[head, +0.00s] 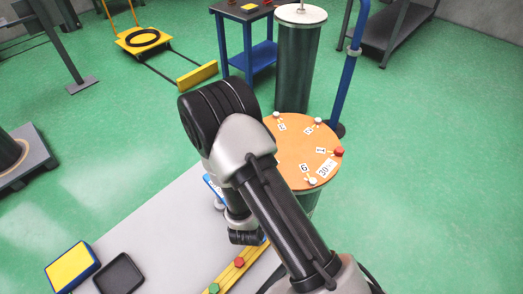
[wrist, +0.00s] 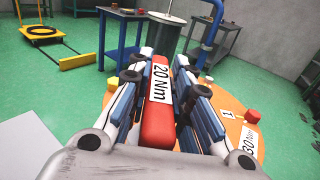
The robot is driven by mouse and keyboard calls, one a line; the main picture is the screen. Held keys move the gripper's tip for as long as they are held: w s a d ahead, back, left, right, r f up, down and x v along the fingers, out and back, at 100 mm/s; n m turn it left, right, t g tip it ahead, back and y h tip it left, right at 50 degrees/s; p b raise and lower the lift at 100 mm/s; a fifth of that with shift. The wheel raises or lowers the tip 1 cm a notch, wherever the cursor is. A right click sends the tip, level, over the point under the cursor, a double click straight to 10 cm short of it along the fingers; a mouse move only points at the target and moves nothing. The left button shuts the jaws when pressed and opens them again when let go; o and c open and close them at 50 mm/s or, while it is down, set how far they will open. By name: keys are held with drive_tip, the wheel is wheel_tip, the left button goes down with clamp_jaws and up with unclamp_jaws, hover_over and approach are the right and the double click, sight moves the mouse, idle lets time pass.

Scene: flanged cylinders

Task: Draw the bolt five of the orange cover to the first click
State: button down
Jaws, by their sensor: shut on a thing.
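The orange cover (head: 290,150) is a round disc on a cylinder, partly behind my arm in the head view. Its visible rim carries white bolts (head: 318,121) and a red one (head: 339,152), beside number tags and a 30 Nm label (head: 327,168). Tags 1 and 6 are readable; I cannot make out a tag five. My gripper is shut on a red tool (wrist: 158,125) labelled 20 Nm. The tool's far end is hidden, so contact with a bolt cannot be told.
A dark cylinder with a white top (head: 298,60) and a blue post (head: 350,75) stand behind the cover. A grey bench (head: 165,235) at front left holds a yellow box (head: 73,266), a black tray (head: 119,273) and a yellow rail (head: 228,275).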

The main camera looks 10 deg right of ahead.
drive_tip(key=shift+f+b, duration=0.95)
drive_tip(key=shift+f, duration=0.2)
idle(0.5)
drive_tip(key=shift+f+m+g+h, duration=0.15)
drive_tip(key=shift+m+g+h, duration=0.8)
drive_tip(key=shift+h, duration=0.65)
drive_tip(key=shift+t, duration=0.25)
drive_tip(key=shift+r+p, duration=2.4)
drive_tip(key=shift+r, duration=0.85)
